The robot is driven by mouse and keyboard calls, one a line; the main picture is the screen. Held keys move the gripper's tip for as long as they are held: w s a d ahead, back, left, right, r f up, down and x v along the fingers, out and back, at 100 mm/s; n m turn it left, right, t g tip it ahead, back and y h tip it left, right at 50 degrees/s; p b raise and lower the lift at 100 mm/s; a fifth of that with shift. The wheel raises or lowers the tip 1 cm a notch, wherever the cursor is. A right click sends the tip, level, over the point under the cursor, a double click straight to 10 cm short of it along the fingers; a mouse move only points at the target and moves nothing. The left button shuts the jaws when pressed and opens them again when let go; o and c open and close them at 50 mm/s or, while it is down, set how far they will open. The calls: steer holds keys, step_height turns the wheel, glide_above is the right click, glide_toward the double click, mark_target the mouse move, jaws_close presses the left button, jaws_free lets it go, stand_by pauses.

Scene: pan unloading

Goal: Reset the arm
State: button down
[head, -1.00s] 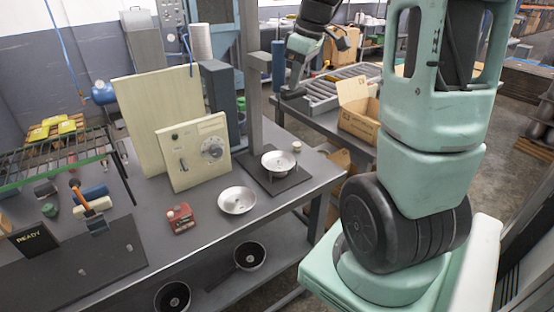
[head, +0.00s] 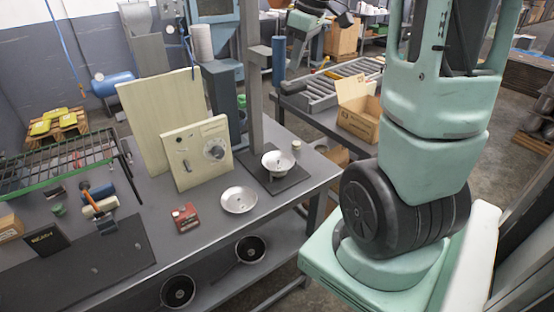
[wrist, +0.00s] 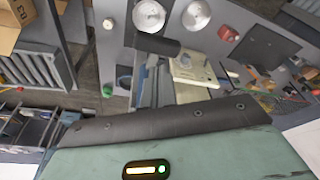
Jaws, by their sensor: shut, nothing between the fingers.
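My gripper (head: 344,17) is small and dark at the top of the head view, beyond the workbench and partly cut off by the frame edge. It is shut and empty, raised clear of the bench. My teal wrist link (head: 306,24) hangs beside it. In the wrist view, a dark bolted edge and my teal housing fill the bottom, and no fingertips show. A metal pan (head: 278,162) sits on a dark stand by the grey post. A shallow pan (head: 239,200) lies on the bench; two pans also show in the wrist view (wrist: 149,15).
A dial panel (head: 197,152) and pale board stand on the bench, with a red box (head: 185,217) in front. A grey post (head: 253,85) rises near the stand. An open carton (head: 357,108) rests by the roller conveyor (head: 325,90). Dark pans (head: 250,249) lie on the lower shelf.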

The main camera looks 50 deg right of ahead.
steer(key=shift+r, duration=0.55)
steer(key=shift+a+f, duration=0.1)
steer(key=a+f+n+g+b, duration=0.1)
steer(key=a+f, duration=0.3)
steer(key=a, duration=0.7)
steer(key=a+f+n+b, duration=0.15)
steer(key=a+f, duration=0.25)
steer(key=a, duration=0.7)
steer(key=s+a+f+n+b, duration=0.1)
steer(key=s+a+f, duration=0.4)
steer(key=s+a, duration=0.3)
steer(key=s+a+f+n+g+b, duration=0.1)
steer(key=s+a+f, duration=0.3)
steer(key=s+a, duration=0.5)
steer(key=shift+a+f+g+b, duration=0.3)
steer(key=shift+a+f+b, duration=0.15)
steer(key=shift+a, duration=0.35)
